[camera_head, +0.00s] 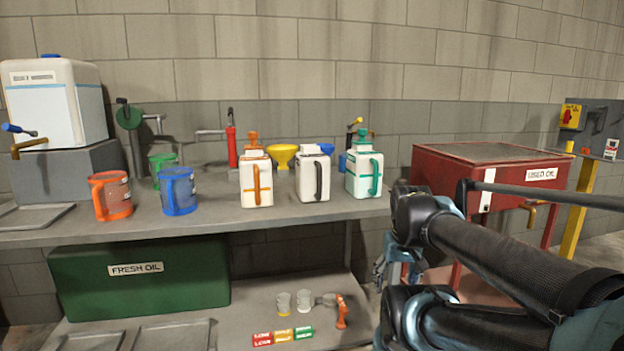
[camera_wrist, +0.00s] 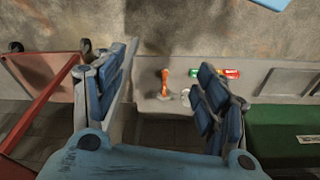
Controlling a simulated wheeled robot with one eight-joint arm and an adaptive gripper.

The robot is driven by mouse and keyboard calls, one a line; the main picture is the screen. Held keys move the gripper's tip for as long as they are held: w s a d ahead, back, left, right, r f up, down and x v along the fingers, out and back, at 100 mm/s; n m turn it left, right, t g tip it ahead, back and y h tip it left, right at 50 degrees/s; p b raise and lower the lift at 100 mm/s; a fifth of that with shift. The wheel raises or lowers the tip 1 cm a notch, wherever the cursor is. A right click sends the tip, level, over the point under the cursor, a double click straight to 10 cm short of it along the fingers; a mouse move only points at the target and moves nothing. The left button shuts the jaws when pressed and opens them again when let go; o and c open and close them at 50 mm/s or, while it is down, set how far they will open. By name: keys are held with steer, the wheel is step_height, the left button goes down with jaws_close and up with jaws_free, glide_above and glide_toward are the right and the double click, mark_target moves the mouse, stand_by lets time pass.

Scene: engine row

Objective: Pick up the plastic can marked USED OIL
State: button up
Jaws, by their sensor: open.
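Three white plastic cans stand upright in a row on the bench: one with an orange handle (camera_head: 257,178), one with a black handle (camera_head: 313,176), one with a green handle (camera_head: 364,174). Their small labels are too small to read here, so I cannot tell which is marked USED OIL. My gripper (camera_head: 390,272) is low, in front of the bench's right end and partly hidden by my arm. In the wrist view my gripper (camera_wrist: 166,65) has its fingers apart with nothing between them; the lower shelf shows beyond. No can shows in that view.
A red tank (camera_head: 470,170) labelled USED OIL stands right of the bench (camera_head: 260,220). Orange (camera_head: 112,200) and blue (camera_head: 180,195) jugs stand left of the cans. A yellow funnel (camera_head: 283,156) is behind them. The lower shelf holds a green FRESH OIL box (camera_head: 140,285).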

steer(key=o, duration=0.5)
steer(key=shift+n, duration=0.3)
steer(key=w+r, duration=0.2)
steer(key=r, duration=0.1)
steer(key=w+a+r, duration=0.1)
steer(key=w+r, duration=0.2)
steer(key=w+a+r, duration=0.1)
steer(key=w+r, duration=0.1)
steer(key=r, duration=0.2)
steer(key=shift+w+a+r, duration=0.1)
steer(key=shift+w, duration=0.3)
steer(key=shift+c, duration=0.2)
step_height(320, 180, up, 28)
steer(key=n+t+y, duration=0.1)
steer(key=n+t, duration=0.1)
glide_above(313, 154)
steer(key=s+d, duration=0.2)
steer(key=s, duration=0.4)
steer(key=x, duration=1)
steer(key=shift+w+a, duration=0.35)
steer(key=shift+s+x, duration=0.1)
steer(key=shift+x, duration=1.5)
steer(key=shift+s+x, duration=0.15)
steer(key=shift+x, duration=1.5)
